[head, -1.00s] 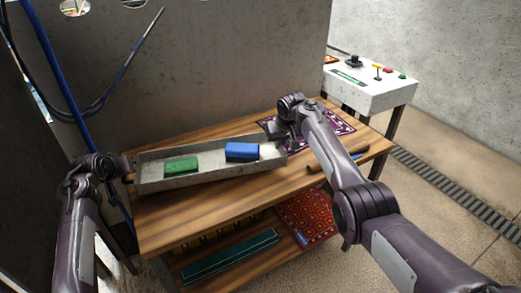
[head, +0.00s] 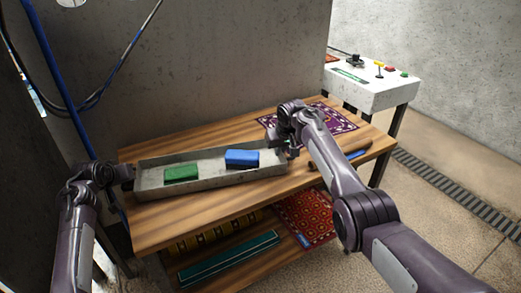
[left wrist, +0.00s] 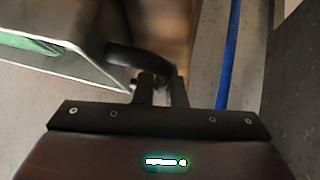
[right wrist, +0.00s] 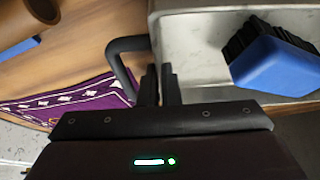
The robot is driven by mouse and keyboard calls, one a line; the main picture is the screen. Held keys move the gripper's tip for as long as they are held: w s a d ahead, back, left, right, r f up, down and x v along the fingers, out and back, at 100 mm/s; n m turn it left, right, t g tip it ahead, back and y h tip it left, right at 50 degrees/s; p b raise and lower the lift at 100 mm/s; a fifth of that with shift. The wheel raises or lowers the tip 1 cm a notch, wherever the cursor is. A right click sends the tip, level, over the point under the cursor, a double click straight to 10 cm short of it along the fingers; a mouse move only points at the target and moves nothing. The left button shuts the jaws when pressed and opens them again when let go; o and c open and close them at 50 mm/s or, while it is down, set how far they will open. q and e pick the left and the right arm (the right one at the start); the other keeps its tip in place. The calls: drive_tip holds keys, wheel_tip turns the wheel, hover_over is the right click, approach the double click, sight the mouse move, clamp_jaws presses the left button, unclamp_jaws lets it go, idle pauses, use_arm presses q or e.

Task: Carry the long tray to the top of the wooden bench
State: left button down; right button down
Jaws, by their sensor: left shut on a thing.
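The long grey tray (head: 210,188) is level over the top of the wooden bench (head: 215,222), close to it. I cannot tell if it touches. It holds a green block (head: 181,174) and a blue brush (head: 242,158), whose dark bristles show in the right wrist view (right wrist: 270,62). My left gripper (left wrist: 161,85) is shut on the dark handle (left wrist: 135,55) at the tray's left end. My right gripper (right wrist: 160,80) is at the right end, its fingers close together beside the other dark handle (right wrist: 118,65). Whether they hold it is hidden.
The lower shelf holds a red rug (head: 305,218) and a teal long item (head: 230,257). A grey wall stands behind; a white control table (head: 375,90) is at right.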

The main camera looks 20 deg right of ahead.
use_arm(q)
drive_tip(key=c, duration=1.5)
unclamp_jaws()
use_arm(e)
drive_tip(key=c, duration=1.6)
unclamp_jaws()
drive_tip(key=shift+r, duration=0.1)
drive_tip(key=shift+c, duration=0.2)
use_arm(q)
drive_tip(key=v, duration=1.2)
use_arm(e)
drive_tip(key=v, duration=1.2)
use_arm(q)
drive_tip(key=shift+s+f, duration=0.1)
use_arm(e)
drive_tip(key=shift+s, duration=0.1)
